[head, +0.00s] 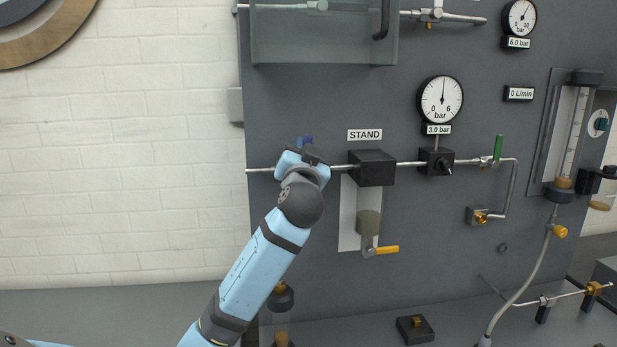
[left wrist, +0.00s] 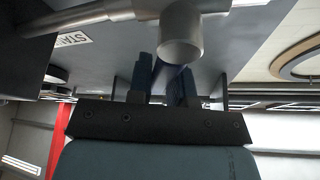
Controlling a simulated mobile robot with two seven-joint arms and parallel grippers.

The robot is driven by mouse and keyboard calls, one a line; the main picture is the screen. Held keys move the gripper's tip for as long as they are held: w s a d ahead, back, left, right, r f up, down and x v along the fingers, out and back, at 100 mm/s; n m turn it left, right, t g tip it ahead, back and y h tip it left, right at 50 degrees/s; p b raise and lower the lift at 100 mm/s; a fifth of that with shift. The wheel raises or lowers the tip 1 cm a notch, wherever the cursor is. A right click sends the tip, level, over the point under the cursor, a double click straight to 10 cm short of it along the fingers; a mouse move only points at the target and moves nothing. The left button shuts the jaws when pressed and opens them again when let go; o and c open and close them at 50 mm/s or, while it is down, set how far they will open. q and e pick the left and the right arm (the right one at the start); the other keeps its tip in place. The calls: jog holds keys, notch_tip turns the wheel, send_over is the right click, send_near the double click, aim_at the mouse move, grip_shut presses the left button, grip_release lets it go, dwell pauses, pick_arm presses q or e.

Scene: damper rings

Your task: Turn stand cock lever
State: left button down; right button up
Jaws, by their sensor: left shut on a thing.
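The sign STAND (head: 364,135) is on the dark panel, above a pipe that runs into a black block (head: 372,168). My left gripper (head: 305,152) is at this pipe, left of the block, and mostly hides the cock there. A small blue piece, apparently the cock lever (head: 308,139), shows just above the gripper. In the left wrist view, the silver cock body (left wrist: 181,35) with its round end is close in front of the gripper (left wrist: 164,82). The gripper is shut on the dark blue lever, which is barely visible between the fingers. My right gripper is out of view.
A 3.0 bar gauge (head: 440,100) and a green lever (head: 498,148) are to the right along the pipe. A yellow-handled cock (head: 385,250) hangs below the block.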

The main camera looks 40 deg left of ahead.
pick_arm(q)
jog(key=n+b, duration=0.1)
jog(key=n+y+b, duration=0.1)
jog(key=s+n+g, duration=0.1)
jog(key=shift+a+f+n+y+b, duration=0.1)
jog(key=shift+a+n+y+b, duration=0.2)
jog(key=shift+n+b, duration=0.1)
jog(key=shift+s+a+r+n+g+y+b, duration=0.15)
jog(key=shift+s+a+n+g+y+b, duration=0.15)
jog(key=shift+n+b, duration=0.35)
jog(key=shift+s+a+r+n+g+y+b, duration=0.1)
jog(key=shift+n+g+y+b, duration=0.1)
jog(key=shift+n+g+b, duration=0.45)
jog(key=shift+n+t, duration=0.25)
jog(key=shift+n, duration=0.15)
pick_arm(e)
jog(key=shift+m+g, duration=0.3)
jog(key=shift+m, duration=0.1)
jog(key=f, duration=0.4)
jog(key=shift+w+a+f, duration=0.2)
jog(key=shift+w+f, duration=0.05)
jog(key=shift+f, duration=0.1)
pick_arm(q)
jog(key=shift+r, duration=0.1)
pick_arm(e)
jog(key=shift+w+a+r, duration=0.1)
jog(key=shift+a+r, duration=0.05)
